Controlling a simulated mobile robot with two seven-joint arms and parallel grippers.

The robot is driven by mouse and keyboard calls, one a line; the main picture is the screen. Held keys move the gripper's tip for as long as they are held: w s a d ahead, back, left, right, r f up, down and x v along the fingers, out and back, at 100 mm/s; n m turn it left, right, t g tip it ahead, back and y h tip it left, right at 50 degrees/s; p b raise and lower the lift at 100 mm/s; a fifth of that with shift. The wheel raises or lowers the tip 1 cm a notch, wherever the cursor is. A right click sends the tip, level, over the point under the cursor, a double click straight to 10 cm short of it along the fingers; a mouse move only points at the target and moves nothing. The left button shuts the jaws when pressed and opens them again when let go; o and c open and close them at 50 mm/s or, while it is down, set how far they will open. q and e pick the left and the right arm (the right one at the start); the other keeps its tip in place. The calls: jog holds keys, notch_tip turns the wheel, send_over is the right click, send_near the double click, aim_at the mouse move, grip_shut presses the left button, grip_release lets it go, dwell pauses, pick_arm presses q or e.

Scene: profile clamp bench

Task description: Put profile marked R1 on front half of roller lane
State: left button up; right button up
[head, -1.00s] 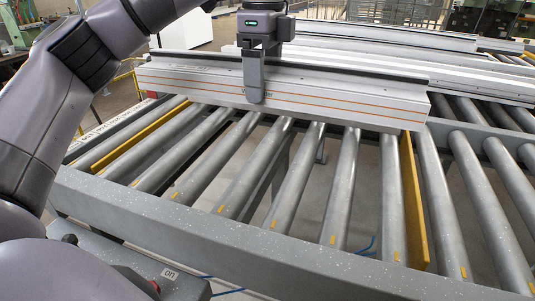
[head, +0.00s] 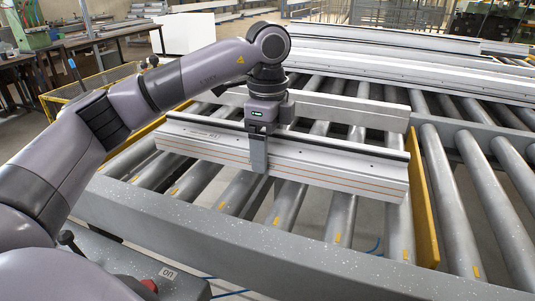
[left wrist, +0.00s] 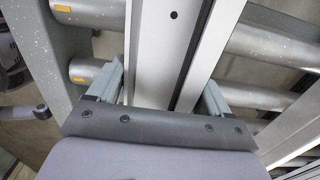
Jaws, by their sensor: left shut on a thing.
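A long white profile with thin orange lines and a dark groove along its top (head: 340,170) lies across the near part of the roller lane (head: 330,220), between the yellow side strips. No R1 mark can be read on it. My left gripper (head: 258,155) is shut on this profile left of its middle, with one finger down its near face. In the left wrist view the two fingers (left wrist: 160,92) straddle the profile (left wrist: 158,50). I cannot tell whether its underside touches the rollers or hangs just above them. My right gripper is not in view.
Another pale profile (head: 350,108) lies behind, roughly parallel, with a gap between. More long profiles (head: 400,62) lie farther back. The grey front rail (head: 230,235) edges the lane, and a yellow strip (head: 425,205) bounds it at right. Rollers in front of the held profile are bare.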

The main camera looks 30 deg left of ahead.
pick_arm(q)
jog(key=shift+f, duration=0.85)
jog(key=o, duration=1.5)
jog(key=shift+f, duration=0.15)
notch_tip(320, 180, up, 12)
jog(key=shift+r+p, duration=0.1)
jog(key=shift+p, duration=0.55)
